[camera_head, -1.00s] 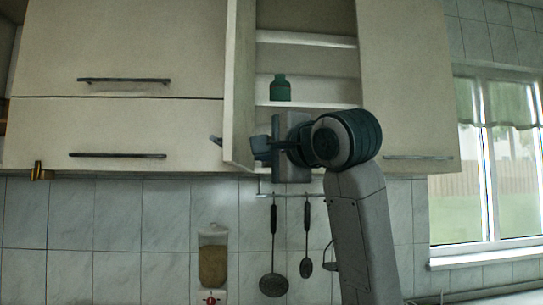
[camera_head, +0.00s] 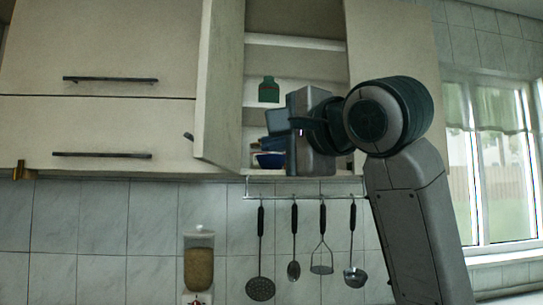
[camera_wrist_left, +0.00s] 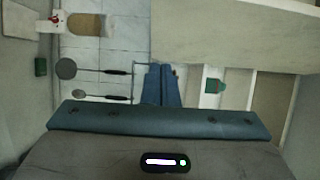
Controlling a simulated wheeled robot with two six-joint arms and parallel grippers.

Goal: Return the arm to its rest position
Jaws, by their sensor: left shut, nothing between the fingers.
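My left gripper (camera_head: 274,128) is in front of the open wall cabinet in the head view, its fingers towards the left, apart from the open cabinet door (camera_head: 218,90). Its two blue-grey fingers also show in the wrist view (camera_wrist_left: 162,86); they lie together, shut and empty. The left forearm rises from the lower right of the head view. The gripper and wrist hide part of the cabinet's lower shelf. My right gripper is in neither view.
Utensils, including a skimmer (camera_head: 260,289), hang from a rail below. A grain dispenser (camera_head: 199,262) is on the tiled wall. A window (camera_head: 495,160) is at right.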

